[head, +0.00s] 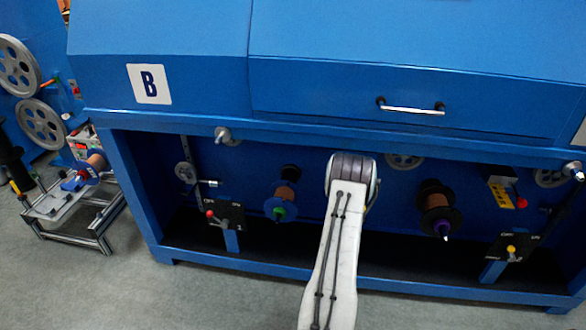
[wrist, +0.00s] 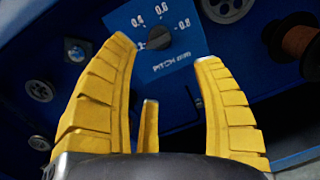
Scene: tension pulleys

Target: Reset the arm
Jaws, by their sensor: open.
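My gripper (wrist: 165,75) shows in the wrist view with its yellow ribbed fingers spread apart and nothing between them. Beyond the fingers is a black rotary knob (wrist: 159,37) on a blue panel with pitch markings in mm. In the head view my white arm (head: 334,255) reaches forward from the bottom edge toward the blue machine (head: 180,90). The gripper itself is hidden behind the arm there. I cannot tell from the wrist view whether a fingertip touches the panel.
The machine's lower bay holds a spool with a green hub (head: 280,205) and a dark spool (head: 438,210). A red-knobbed lever panel (head: 225,214) and a yellow-knobbed one (head: 512,248) flank them. A metal-framed cart (head: 75,205) stands left. Grey floor (head: 190,300) in front is clear.

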